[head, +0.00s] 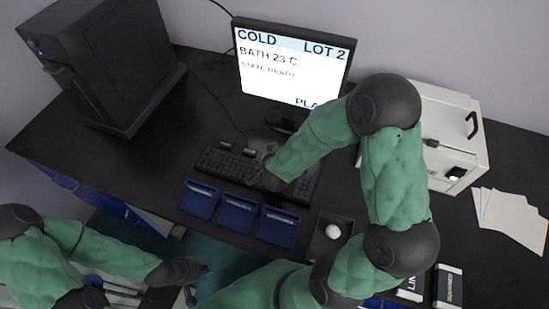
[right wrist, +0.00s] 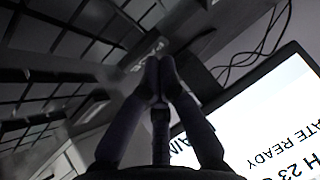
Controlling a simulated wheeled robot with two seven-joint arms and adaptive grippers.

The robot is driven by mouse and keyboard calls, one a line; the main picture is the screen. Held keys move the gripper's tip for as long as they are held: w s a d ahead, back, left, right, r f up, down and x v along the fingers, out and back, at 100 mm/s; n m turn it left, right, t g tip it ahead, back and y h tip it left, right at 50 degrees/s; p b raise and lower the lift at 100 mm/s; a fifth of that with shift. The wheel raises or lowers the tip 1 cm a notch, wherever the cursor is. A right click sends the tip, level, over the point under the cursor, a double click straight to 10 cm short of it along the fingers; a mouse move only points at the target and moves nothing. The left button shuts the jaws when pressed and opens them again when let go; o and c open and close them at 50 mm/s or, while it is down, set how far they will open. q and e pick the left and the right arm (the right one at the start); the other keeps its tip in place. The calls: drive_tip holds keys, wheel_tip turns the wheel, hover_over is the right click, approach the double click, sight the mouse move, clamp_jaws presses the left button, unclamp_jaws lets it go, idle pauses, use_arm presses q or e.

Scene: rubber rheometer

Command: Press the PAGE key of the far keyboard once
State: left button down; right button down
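The black keyboard (head: 222,160) lies on the dark desk in front of the monitor. My right arm reaches over it, and its forearm and hand hide part of the keys. My right gripper (right wrist: 160,62) has its fingertips together with nothing seen between them. In the right wrist view large dark keys (right wrist: 85,45) fill the left, close to the fingertips; contact cannot be told.
The monitor (head: 290,65) reads COLD, LOT 2, BATH 23 C. Blue trays (head: 238,214) lie in front of the keyboard. A dark tray (head: 322,250) holds a white ball. A black machine (head: 95,60) stands left, a white box (head: 455,110) and papers (head: 510,220) right.

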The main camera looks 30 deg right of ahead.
drive_tip(key=shift+r+p, duration=0.75)
drive_tip(key=shift+p, duration=0.05)
drive_tip(key=shift+r, duration=0.1)
drive_tip(key=shift+r+p, duration=2.4)
drive_tip(key=shift+p, duration=0.1)
